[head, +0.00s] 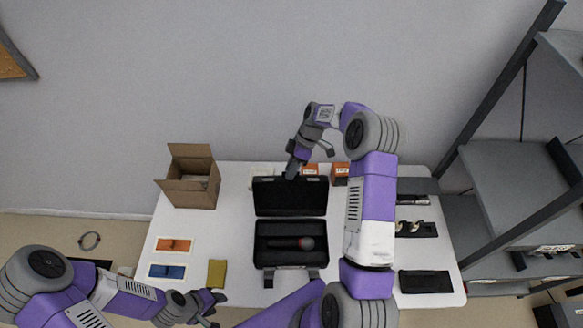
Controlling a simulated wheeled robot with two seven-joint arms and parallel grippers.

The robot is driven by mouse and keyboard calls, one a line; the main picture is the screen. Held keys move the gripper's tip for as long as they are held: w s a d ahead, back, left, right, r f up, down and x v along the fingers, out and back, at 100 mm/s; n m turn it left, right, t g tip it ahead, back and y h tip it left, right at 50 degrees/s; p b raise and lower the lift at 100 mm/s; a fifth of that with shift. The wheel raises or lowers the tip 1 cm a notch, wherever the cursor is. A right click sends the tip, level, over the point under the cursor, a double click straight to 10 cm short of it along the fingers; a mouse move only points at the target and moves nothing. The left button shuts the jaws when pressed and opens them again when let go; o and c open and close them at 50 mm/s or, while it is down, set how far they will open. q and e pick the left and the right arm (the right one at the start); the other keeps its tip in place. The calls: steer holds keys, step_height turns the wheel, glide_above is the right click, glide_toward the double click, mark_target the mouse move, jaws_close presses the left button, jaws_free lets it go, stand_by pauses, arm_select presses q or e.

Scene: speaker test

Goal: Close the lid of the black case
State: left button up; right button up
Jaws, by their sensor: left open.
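The black case (291,252) lies open on the white table, with its lid (290,196) raised at the back. A dark microphone (291,243) with a reddish head end lies inside the case. My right gripper (292,170) is at the top edge of the lid, pointing down; I cannot tell whether it touches the lid or whether its jaws are apart. My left gripper (213,307) is open and empty at the front left of the table, away from the case.
A cardboard box (188,193) stands at the back left. Orange boxes (340,169) stand behind the case. Orange and blue items on trays (174,244) and a yellowish cloth (216,273) lie left. A black pouch (425,281) lies right. Grey shelving (510,180) stands at the right.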

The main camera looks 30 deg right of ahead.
steer(key=shift+c, duration=0.2)
jaws_close()
stand_by(1.1)
